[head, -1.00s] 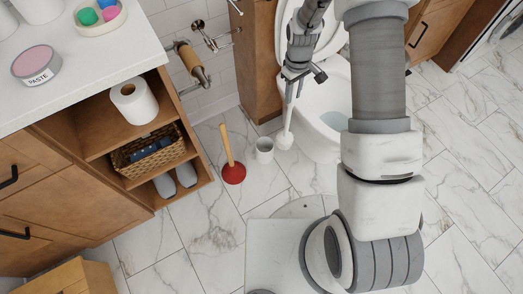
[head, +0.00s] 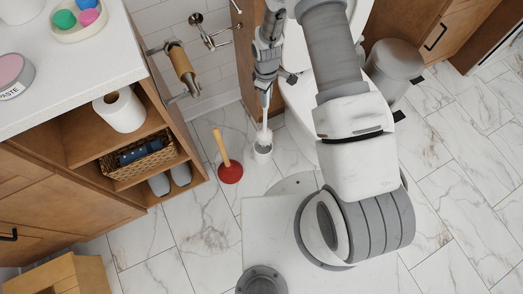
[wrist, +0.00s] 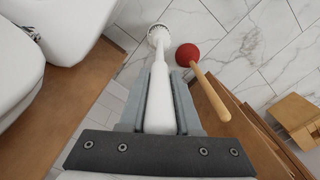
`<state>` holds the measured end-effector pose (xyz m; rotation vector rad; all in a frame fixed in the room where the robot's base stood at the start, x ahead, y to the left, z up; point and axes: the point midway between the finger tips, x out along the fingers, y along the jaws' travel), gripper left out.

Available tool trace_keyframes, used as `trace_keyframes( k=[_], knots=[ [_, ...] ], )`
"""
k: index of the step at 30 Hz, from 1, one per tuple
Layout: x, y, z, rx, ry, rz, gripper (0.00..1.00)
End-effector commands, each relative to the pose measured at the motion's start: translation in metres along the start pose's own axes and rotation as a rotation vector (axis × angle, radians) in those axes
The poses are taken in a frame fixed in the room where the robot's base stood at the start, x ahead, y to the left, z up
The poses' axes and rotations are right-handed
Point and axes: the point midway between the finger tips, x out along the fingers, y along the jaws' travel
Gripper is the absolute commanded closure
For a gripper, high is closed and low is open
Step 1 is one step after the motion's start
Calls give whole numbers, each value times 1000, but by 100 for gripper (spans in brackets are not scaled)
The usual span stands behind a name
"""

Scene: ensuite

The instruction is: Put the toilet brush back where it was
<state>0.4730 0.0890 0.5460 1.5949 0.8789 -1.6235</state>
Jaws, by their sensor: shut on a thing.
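The white toilet brush (head: 264,135) hangs roughly upright from my gripper (head: 266,86), head down. In the wrist view its thick white handle (wrist: 159,98) lies between the two grey fingers of my gripper (wrist: 158,92), which are shut on it. The small white brush holder (head: 262,154) stands on the tiles below. The brush head is over the holder's mouth and overlaps it in the head view. The holder's round rim (wrist: 158,29) shows around the brush's far end in the wrist view. I cannot tell how deep the head sits.
A red plunger (head: 230,172) with a wooden handle stands close left of the holder; it also shows in the wrist view (wrist: 188,54). The toilet (head: 300,100) is close on the right. An open wooden vanity (head: 85,140) is at left. A grey bin (head: 394,66) stands behind my arm.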

Motion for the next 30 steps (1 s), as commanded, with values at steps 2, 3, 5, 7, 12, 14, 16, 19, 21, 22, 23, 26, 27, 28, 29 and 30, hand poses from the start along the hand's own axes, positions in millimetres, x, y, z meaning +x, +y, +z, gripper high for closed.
trace_keyframes(
  k=[2, 3, 5, 7, 12, 14, 16, 19, 21, 22, 23, 26, 27, 28, 29, 30],
  knots=[
    [5, -2, -1, -15, -1, 0, 100],
    [6, -3, -1, -20, 0, 1, 100],
    [8, -4, -2, -26, 0, 1, 100],
    [14, -5, -2, -30, -1, 0, 100],
    [49, -6, -2, -32, -3, -1, 100],
    [66, -6, -2, -32, -3, -2, 100],
    [85, -6, -2, -32, -3, -1, 100],
    [112, -6, -3, -32, -3, -1, 100],
    [127, -6, -3, -31, -2, 0, 100],
    [133, -6, -3, -30, -2, -1, 100],
    [138, -5, -3, -31, -2, 0, 100],
    [148, -5, -4, -32, -1, 1, 100],
    [150, -5, -4, -32, -1, 1, 100],
    [152, -5, -4, -32, 0, 1, 100],
    [153, -5, -4, -32, -1, 1, 100],
    [156, -5, -4, -32, -1, 1, 100]
  ],
)
